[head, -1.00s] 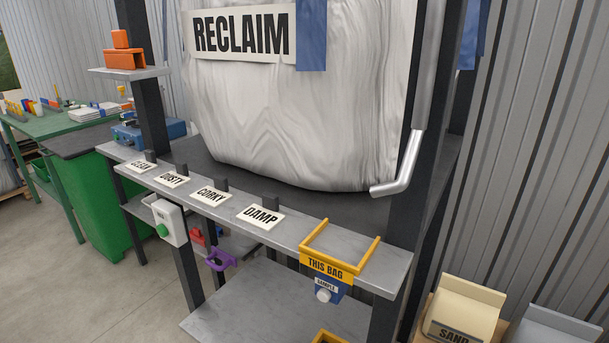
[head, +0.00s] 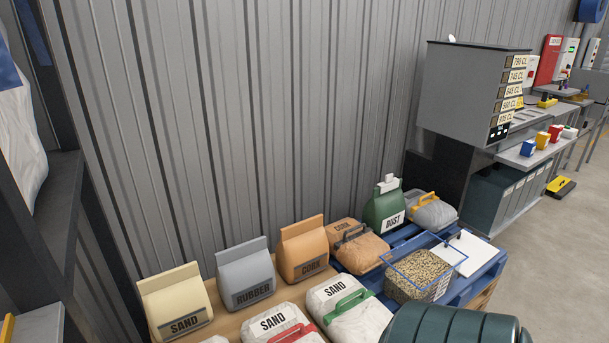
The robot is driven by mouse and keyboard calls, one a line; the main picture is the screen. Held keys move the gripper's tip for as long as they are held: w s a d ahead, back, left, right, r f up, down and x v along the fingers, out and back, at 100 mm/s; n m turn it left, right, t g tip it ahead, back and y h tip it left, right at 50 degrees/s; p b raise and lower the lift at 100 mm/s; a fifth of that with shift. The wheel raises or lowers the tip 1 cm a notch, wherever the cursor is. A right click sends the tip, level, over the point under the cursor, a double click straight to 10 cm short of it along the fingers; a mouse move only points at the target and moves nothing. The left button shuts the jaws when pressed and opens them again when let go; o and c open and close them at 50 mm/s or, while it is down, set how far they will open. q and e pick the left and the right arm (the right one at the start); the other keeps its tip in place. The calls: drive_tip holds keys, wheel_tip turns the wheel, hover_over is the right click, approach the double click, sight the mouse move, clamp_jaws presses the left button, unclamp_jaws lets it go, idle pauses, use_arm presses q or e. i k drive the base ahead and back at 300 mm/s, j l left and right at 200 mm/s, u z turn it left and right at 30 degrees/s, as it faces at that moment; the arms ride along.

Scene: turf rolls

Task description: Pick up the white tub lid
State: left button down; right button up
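A flat white square piece (head: 474,250) lies on the blue pallet at the right of the head view, close beside a clear tub with a blue rim (head: 418,266) that holds tan granules. It looks like a lid, but I cannot tell for sure. Its left part shows behind the tub's rim. A small dark thing stands at its far edge. Neither of my grippers shows in the head view.
A green rounded container (head: 455,326) stands in front of the pallet. Bags of sand (head: 178,302), rubber (head: 245,273) and cork (head: 303,250) line the wall. A green dust bag (head: 384,206) stands behind the tub. Open floor (head: 565,260) lies to the right.

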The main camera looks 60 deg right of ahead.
sight(480, 252)
drive_tip(key=z, duration=2.9)
drive_tip(key=i+l+z, duration=0.15)
drive_tip(key=i+l, duration=0.2)
drive_tip(key=i+l+z, duration=0.2)
drive_tip(key=i, duration=0.25)
drive_tip(key=i+l+z, duration=0.15)
drive_tip(key=i+l, duration=0.2)
drive_tip(key=i+l+z, duration=0.2)
drive_tip(key=i, duration=0.3)
drive_tip(key=i+l+z, duration=0.15)
drive_tip(key=i, duration=1.25)
drive_tip(key=i+l+u, duration=0.15)
drive_tip(key=i, duration=0.85)
drive_tip(key=i+u, duration=0.65)
drive_tip(key=u, duration=0.15)
drive_tip(key=i+l+u, duration=0.15)
drive_tip(key=u, duration=0.25)
drive_tip(key=i+l+u, duration=0.4)
drive_tip(key=j, duration=0.1)
